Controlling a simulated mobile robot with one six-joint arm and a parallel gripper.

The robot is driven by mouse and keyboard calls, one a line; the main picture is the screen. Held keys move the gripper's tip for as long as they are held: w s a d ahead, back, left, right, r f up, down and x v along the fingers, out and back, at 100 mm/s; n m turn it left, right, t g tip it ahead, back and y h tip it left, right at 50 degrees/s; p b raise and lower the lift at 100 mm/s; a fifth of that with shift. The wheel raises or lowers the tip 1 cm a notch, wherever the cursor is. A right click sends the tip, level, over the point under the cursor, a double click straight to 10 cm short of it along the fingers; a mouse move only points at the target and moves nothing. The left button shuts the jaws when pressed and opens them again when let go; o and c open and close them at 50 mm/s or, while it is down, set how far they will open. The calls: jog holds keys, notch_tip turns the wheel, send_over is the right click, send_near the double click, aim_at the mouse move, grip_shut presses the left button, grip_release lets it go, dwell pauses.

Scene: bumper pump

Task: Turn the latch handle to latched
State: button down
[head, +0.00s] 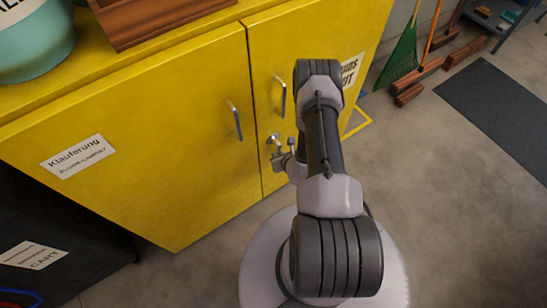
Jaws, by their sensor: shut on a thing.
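A yellow cabinet (150,130) with two doors fills the left and middle of the head view. The small metal latch handle (273,139) is on the right door, just right of the seam between the doors. My gripper (279,158) is at the latch, at the end of my arm, and is shut on the latch handle. The arm and the gripper hide part of the latch, so the handle's exact angle is hard to tell.
Door pulls are on the left door (235,120) and right door (281,96). A teal container (38,45) and brown wooden crate (165,18) stand on top. A black cart is at lower left. Brooms (402,55) and a dark mat (500,105) are at right. Floor between is clear.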

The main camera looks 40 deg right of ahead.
jog(key=shift+d, duration=0.15)
dwell(0.4)
jog(key=c, duration=1.4)
grip_release()
